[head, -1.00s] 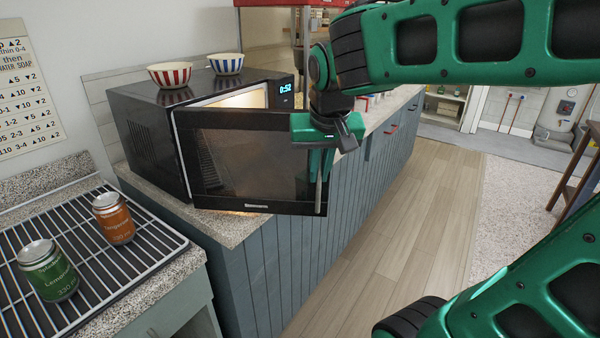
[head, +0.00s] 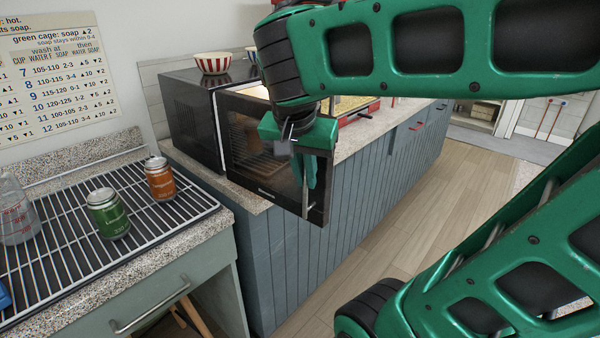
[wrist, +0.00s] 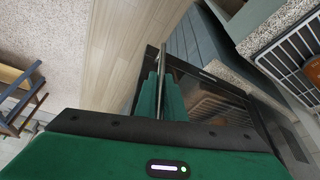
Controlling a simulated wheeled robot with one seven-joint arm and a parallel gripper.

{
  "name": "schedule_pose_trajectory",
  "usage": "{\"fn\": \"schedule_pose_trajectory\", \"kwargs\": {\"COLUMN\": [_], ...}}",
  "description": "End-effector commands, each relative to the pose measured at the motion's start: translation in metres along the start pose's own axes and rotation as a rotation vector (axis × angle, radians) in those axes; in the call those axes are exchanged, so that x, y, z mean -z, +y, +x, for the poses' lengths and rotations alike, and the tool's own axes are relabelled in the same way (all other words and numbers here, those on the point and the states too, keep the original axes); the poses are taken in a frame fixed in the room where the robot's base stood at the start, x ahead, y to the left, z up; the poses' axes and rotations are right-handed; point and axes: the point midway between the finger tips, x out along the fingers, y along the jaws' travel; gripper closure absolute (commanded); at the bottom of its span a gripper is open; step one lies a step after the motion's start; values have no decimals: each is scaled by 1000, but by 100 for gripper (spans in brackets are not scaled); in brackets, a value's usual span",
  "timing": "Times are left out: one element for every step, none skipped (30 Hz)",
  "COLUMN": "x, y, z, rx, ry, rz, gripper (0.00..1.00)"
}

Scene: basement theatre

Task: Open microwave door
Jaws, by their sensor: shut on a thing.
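The black microwave (head: 190,115) stands on the counter with its door (head: 255,150) swung partly open towards me. The hinge is on the left and the free edge sticks out past the counter front. A slice of lit interior shows above the door. My gripper (head: 309,170) is shut on the metal door handle (head: 305,203) at the free edge. In the wrist view, the fingers of my gripper (wrist: 160,92) close on the upright handle (wrist: 163,58), with the door's dark window (wrist: 215,108) to the right. My arm hides the microwave's right part.
A red-striped bowl (head: 212,63) sits on the microwave. A green can (head: 108,214) and an orange can (head: 160,179) stand on the wire rack (head: 60,245) at the left. A drawer handle (head: 150,308) projects below. Wooden floor (head: 405,220) is open to the right.

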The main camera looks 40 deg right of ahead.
Motion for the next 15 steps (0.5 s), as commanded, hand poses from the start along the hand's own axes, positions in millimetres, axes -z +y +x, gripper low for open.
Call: {"fn": "schedule_pose_trajectory", "kwargs": {"x": [1,1,1,1,1,1,1,1,1,1,1,1,1,1,1], "y": [-5,-5,-5,-5,-5,-5,-5,-5,-5,-5,-5,-5,-5,-5,-5], "z": [-3,-3,-3,-3,-3,-3,-3,-3,-3,-3,-3,-3,-3,-3,-3], "rx": [11,11,11,11,11,12,12,12,12,12,12,12,12,12,11], "ry": [7,8,8,8,8,8,8,8,8,8,8,8,8,8,7], "rz": [-6,-5,-5,-4,-4,-5,-5,-5,-5,-5,-5,-6,-6,-6,-6], "gripper": [100,100,100,100,100,100,100,100,100,100,100,100,100,88,79]}}
